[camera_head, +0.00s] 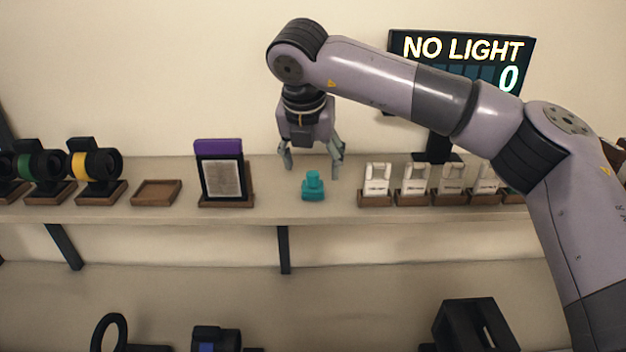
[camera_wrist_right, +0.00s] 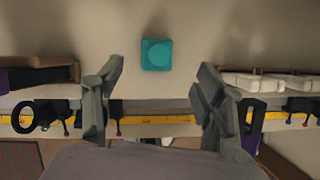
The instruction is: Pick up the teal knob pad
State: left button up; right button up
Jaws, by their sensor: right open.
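The teal knob pad (camera_head: 313,187) stands on the shelf, a square base with a round knob on top. My right gripper (camera_head: 313,166) is open and empty, pointing down above and slightly behind the pad in the head view. In the right wrist view the teal knob pad (camera_wrist_right: 156,54) lies beyond the fingertips, between their lines and clear of both. The right gripper's two fingers (camera_wrist_right: 159,88) are spread wide there. My left gripper is in neither view.
A purple-topped framed card (camera_head: 222,172) stands left of the pad. An empty wooden tray (camera_head: 157,192) is farther left, beside lens-like items on stands (camera_head: 95,165). White cards in wooden holders (camera_head: 377,182) stand to the right. A "NO LIGHT" display (camera_head: 462,60) is behind. The shelf (camera_head: 285,207) around the pad is clear.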

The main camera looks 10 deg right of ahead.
aim_at(313, 174)
jog(key=p+x, duration=0.4)
jog(key=x, duration=0.1)
jog(key=shift+w+r, duration=0.1)
jog(key=shift+w, duration=0.2)
jog(key=shift+w+d+f, duration=0.1)
jog(key=shift+f, duration=0.25)
jog(key=shift+c, duration=0.4)
jog(key=c, duration=1.2)
jog(key=shift+r, duration=0.1)
